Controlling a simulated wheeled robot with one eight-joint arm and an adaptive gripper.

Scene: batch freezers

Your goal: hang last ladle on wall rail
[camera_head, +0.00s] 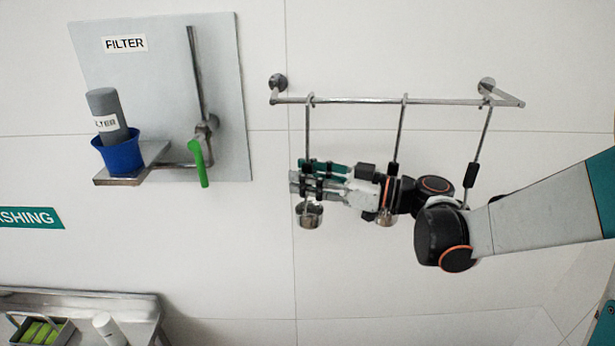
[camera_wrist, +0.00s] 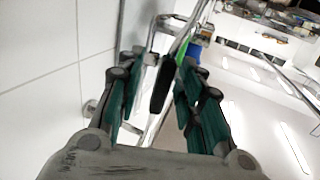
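In the head view, three ladles hang by hooks from the wall rail (camera_head: 355,101): a left ladle (camera_head: 309,214), a middle ladle (camera_head: 402,130) and a right ladle (camera_head: 484,140). My gripper (camera_head: 305,180) points left at the left ladle's handle, below the rail and above its bowl. The fingers cover part of that handle. In the wrist view, my gripper (camera_wrist: 160,90) is open, its teal fingers apart on either side of a ladle's black grip (camera_wrist: 160,85). A gap shows at the left finger; contact with the right finger is unclear.
A grey filter panel (camera_head: 225,100) with a green-handled lever (camera_head: 198,163) and a blue cup (camera_head: 121,155) is on the wall to the left. A counter (camera_head: 130,302) stands at lower left. My forearm passes in front of the middle and right ladles.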

